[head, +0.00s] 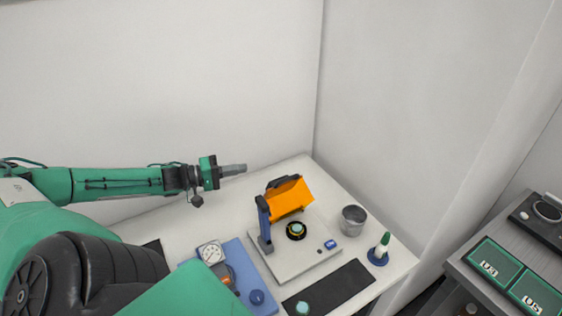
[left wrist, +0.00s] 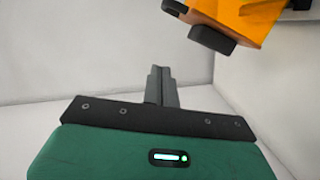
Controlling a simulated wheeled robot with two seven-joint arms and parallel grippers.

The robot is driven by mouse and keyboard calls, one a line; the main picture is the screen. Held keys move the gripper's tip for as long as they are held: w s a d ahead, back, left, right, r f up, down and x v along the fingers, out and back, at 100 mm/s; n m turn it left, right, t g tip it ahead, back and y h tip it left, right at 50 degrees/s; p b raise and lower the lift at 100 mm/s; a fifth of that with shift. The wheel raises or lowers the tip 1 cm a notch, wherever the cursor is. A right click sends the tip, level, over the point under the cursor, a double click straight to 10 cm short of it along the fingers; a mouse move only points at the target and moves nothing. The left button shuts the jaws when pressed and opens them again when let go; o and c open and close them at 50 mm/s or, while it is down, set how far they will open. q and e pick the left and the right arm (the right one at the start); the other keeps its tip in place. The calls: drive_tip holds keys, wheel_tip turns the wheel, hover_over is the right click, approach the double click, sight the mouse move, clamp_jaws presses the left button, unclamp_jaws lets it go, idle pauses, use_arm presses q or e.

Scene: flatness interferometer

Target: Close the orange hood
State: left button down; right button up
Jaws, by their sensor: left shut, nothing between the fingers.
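The orange hood (head: 289,198) is tilted up on the light grey interferometer base (head: 283,262), above a dark round stage (head: 296,230). A dark handle (head: 284,182) sits on its upper edge. A blue upright (head: 264,222) stands at its left. My left gripper (head: 244,169) is shut and empty, to the left of and behind the hood, apart from it. In the left wrist view the shut fingers (left wrist: 161,86) point toward the pale wall, and the hood (left wrist: 240,18) shows at the upper right with its dark handle (left wrist: 212,38). My right gripper is not in view.
A metal cup (head: 353,220) and a green-and-white bottle on a blue stand (head: 379,250) are right of the base. A black mat (head: 330,290) lies in front. Walls close off the back and right.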

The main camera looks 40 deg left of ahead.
sight(285, 195)
use_arm(q)
drive_tip(key=shift+g, duration=0.3)
drive_tip(key=b+x, duration=0.6)
drive_tip(key=x, duration=0.4)
drive_tip(key=shift+s+d+b, duration=0.15)
drive_tip(key=shift+d+b, duration=0.05)
drive_tip(key=shift+b, duration=0.15)
drive_tip(key=shift+s+d+f, duration=0.1)
drive_tip(key=shift+s+d, duration=0.1)
drive_tip(key=shift+d, duration=0.35)
drive_tip(key=shift+s+d+f, duration=0.1)
drive_tip(key=shift+s+d, duration=0.05)
drive_tip(key=shift+d, duration=0.45)
drive_tip(key=shift+s+d, duration=0.15)
drive_tip(key=shift+d, duration=0.2)
drive_tip(key=shift+s+d, duration=0.15)
drive_tip(key=shift+d, duration=0.1)
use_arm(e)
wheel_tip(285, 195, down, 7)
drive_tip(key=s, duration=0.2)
use_arm(q)
drive_tip(key=shift+f, duration=0.1)
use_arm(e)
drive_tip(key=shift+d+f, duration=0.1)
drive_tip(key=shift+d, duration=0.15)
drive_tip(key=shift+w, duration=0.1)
